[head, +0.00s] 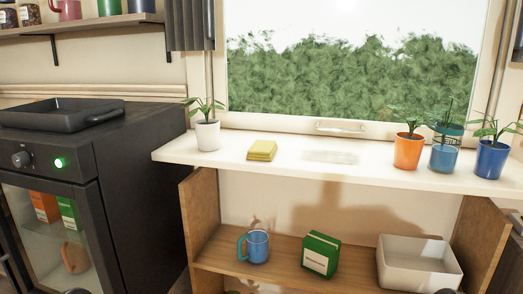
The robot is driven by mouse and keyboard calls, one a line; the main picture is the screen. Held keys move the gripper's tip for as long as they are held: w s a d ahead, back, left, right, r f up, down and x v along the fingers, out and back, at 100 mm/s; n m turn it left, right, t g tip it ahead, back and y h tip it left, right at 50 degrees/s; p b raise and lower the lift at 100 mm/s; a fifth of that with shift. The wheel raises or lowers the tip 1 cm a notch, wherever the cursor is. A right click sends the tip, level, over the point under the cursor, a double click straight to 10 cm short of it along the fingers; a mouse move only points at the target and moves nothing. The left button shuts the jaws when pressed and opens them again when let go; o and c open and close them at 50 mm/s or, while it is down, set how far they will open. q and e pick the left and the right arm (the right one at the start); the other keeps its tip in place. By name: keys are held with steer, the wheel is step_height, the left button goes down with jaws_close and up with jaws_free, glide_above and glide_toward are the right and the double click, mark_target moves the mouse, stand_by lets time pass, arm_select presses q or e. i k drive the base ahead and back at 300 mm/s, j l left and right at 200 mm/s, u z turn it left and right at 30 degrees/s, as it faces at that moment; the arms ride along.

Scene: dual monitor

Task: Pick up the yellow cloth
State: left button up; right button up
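The yellow cloth (262,150) lies folded in a small, flat stack on the white countertop (230,158) below the window. It is to the right of a white potted plant (208,134), with a small gap between them. Nothing covers the cloth. Neither gripper can be made out. Only small dark slivers show at the bottom edge on the left and right, which look like parts of my own arms.
An orange pot (408,152) and two blue pots stand on the counter's right. The counter's middle is clear. Below, a wooden shelf (290,250) holds a blue mug (258,247), a green box (321,255) and a white bin (418,268). A black oven (130,180) stands left.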

mark_target(260, 150)
steer(key=i+u, duration=0.15)
steer(key=u, duration=0.3)
steer(key=i+l+u, duration=0.1)
steer(key=u, duration=0.35)
steer(key=l+u, duration=0.2)
steer(key=u, duration=0.25)
steer(key=i, duration=0.05)
